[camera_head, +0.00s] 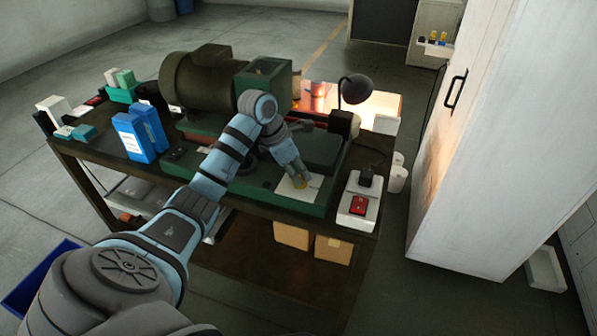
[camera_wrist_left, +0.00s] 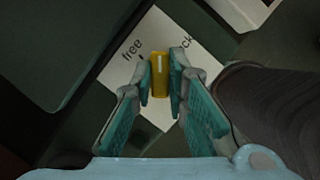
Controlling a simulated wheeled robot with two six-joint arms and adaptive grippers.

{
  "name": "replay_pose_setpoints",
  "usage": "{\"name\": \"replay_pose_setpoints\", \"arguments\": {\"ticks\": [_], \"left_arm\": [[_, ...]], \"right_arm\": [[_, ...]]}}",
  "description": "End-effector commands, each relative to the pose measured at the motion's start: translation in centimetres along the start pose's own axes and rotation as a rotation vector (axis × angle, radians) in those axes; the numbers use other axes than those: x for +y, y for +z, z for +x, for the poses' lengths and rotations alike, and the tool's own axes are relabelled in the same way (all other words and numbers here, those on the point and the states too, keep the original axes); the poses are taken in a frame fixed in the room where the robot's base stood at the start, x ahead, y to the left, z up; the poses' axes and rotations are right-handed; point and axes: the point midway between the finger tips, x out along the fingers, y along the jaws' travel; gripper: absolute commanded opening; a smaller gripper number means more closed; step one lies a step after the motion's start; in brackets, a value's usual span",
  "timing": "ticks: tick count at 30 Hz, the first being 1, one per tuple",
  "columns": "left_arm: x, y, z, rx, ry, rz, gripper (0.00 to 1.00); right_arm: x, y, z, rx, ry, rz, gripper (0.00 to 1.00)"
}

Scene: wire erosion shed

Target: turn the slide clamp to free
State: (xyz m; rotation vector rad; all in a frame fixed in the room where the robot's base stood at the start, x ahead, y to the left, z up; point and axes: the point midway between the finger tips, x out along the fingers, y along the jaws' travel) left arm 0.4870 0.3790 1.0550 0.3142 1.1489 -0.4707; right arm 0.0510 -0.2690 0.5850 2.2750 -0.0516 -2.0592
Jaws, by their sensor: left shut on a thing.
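The slide clamp shows in the left wrist view as a yellow knob (camera_wrist_left: 160,76) with a white line on its top. It stands on a white label plate (camera_wrist_left: 146,35) printed "free" on the left and a partly hidden word ending "ck" on the right. The white line points between the two words. My left gripper (camera_wrist_left: 161,82) has its fingers on both sides of the knob and is shut on it. In the head view my left gripper (camera_head: 300,180) reaches down to the yellow knob at the front of the green machine base (camera_head: 240,182). My right gripper is not in view.
A green machine with a large motor (camera_head: 198,80) stands on the dark bench. A black lamp (camera_head: 356,90) and a white box with a red switch (camera_head: 358,206) are at the right. Blue boxes (camera_head: 133,138) stand at the left. A white cabinet (camera_head: 480,140) is beside the bench.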

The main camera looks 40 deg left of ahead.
Motion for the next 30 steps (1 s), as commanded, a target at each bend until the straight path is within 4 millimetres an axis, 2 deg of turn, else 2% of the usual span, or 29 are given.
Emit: {"name": "replay_pose_setpoints", "arguments": {"ticks": [11, 30], "left_arm": [[-0.1, 0.0, -0.1, 0.001, 0.042, -0.101, 0.00], [-0.4, 0.2, -0.1, 0.001, 0.247, -0.596, 0.00]], "right_arm": [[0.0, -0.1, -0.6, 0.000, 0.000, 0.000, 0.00], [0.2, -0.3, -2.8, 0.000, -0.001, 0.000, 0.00]]}}
